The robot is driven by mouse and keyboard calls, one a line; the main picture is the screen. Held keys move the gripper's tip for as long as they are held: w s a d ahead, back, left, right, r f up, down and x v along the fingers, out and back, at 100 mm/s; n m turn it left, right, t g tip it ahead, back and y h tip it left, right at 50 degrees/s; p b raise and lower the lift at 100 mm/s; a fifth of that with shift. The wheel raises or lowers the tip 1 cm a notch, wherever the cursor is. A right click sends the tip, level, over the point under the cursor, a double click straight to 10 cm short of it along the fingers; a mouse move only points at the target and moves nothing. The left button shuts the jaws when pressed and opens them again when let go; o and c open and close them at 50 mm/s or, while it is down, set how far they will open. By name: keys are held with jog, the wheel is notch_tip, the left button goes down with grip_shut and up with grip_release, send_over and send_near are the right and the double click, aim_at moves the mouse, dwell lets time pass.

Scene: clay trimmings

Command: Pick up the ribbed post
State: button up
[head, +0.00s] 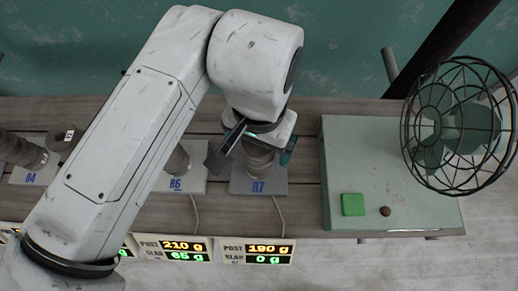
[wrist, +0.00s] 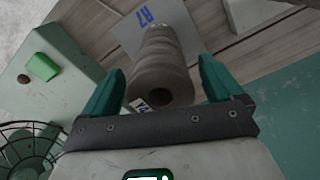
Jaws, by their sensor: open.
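A grey-brown ribbed post (head: 259,160) stands on the plate marked A7 (head: 245,187), partly covered by my gripper in the head view. In the wrist view the ribbed post (wrist: 163,55) has a dark hole in its near end and a small white tag at that end. My gripper (wrist: 160,66) is open, with one teal finger on each side of the post. In the head view my gripper (head: 256,152) is around the upper part of the post.
Another ribbed post (head: 178,162) stands on the plate A6 to the left, and one more (head: 22,150) on A4. A green box (head: 340,213) with a green button and a caged fan (head: 458,125) is on the right. The A7 display (head: 255,252) reads post 190 g, slab 0 g.

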jog(key=shift+c, duration=0.4)
jog(key=c, duration=1.5)
